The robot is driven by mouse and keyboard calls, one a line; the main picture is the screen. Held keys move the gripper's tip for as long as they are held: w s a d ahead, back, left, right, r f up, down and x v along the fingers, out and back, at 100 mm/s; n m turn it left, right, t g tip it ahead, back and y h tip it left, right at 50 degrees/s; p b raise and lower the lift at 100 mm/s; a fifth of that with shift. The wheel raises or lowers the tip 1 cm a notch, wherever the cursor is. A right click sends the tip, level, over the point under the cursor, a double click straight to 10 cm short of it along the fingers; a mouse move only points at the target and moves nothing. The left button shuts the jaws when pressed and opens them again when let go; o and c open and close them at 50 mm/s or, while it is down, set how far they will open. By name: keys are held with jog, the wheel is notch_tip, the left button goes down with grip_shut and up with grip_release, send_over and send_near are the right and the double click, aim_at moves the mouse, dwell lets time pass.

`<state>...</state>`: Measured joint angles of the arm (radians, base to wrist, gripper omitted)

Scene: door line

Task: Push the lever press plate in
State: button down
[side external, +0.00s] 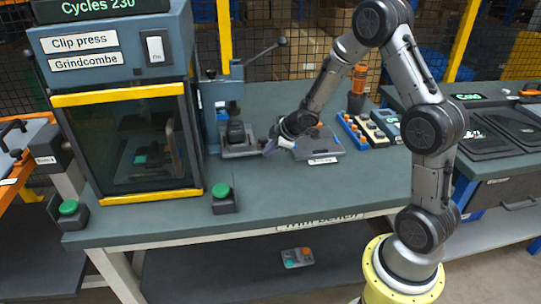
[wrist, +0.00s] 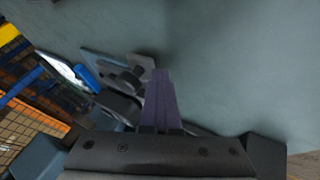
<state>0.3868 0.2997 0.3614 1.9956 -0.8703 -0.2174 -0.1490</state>
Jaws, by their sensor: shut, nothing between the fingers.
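The lever press (side external: 209,115) has a blue column on the green bench, with a dark lever (side external: 265,51) rising to the right. At its foot is a grey plate (side external: 240,153) with a black block above it. My gripper (side external: 268,148) is shut and empty, low over the bench just right of that plate; contact cannot be told. In the wrist view the shut fingers (wrist: 158,85) point up the picture, beside a small grey plate-like part (wrist: 141,66) and dark parts of what looks like the press. How far the plate is in cannot be told.
The clip press cabinet (side external: 120,60) stands left, with green buttons (side external: 68,208) (side external: 223,199) at the front. A grey tray (side external: 318,146) lies right of my gripper, and a blue rack (side external: 356,132) beyond it. The bench front is mostly clear.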

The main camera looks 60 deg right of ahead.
aim_at(267, 141)
jog(key=shift+w+d, duration=1.75)
jog(key=shift+d, duration=0.1)
